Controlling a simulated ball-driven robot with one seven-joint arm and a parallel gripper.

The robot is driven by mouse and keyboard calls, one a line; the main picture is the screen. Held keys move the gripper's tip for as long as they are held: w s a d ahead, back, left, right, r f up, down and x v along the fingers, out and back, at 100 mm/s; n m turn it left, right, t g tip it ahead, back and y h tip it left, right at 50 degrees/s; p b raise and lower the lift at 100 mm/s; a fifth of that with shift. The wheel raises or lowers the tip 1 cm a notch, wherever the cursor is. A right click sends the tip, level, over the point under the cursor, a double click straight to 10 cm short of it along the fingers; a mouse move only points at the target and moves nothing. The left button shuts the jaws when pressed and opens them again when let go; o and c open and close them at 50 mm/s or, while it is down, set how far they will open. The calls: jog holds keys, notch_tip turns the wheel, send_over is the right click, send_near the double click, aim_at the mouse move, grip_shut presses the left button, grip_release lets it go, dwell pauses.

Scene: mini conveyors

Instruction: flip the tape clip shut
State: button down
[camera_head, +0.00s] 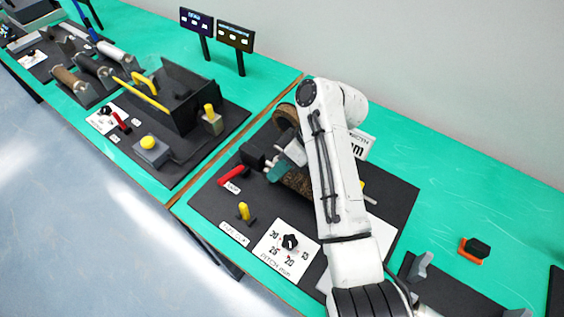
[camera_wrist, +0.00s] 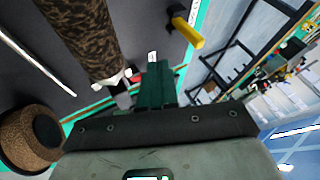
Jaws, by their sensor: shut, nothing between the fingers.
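The tape clip seems to be the small yellow lever (camera_head: 244,210) on a dark base, standing roughly upright on the black mat behind a label (camera_head: 233,233) that seems to read "tape clip". In the wrist view a yellow block on a dark base (camera_wrist: 187,33), likely the same clip, shows at the upper right. My gripper (camera_head: 273,172) is shut and empty, its teal fingers above the mat beside a mottled brown roller and apart from the yellow lever. In the wrist view the teal fingers (camera_wrist: 155,84) are together. My arm hides part of the station.
A red lever (camera_head: 231,176) lies left of my gripper. The mottled brown roller (camera_wrist: 85,35) and a brown reel (camera_wrist: 25,140) are close by. A pitch dial (camera_head: 290,242) sits right of the yellow lever. Another conveyor station (camera_head: 170,150) stands further left. The wooden table edge is near.

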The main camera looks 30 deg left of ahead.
aim_at(245, 212)
jog(key=x, duration=0.5)
jog(key=shift+s+f+p, duration=0.1)
jog(key=shift+s+p, duration=0.05)
jog(key=shift+p, duration=0.2)
jog(key=s+p, duration=0.2)
jog(key=s, duration=0.1)
jog(key=shift+a, duration=0.2)
jog(key=shift+s, duration=0.45)
jog(key=shift+a+f, duration=0.1)
jog(key=shift+a, duration=0.05)
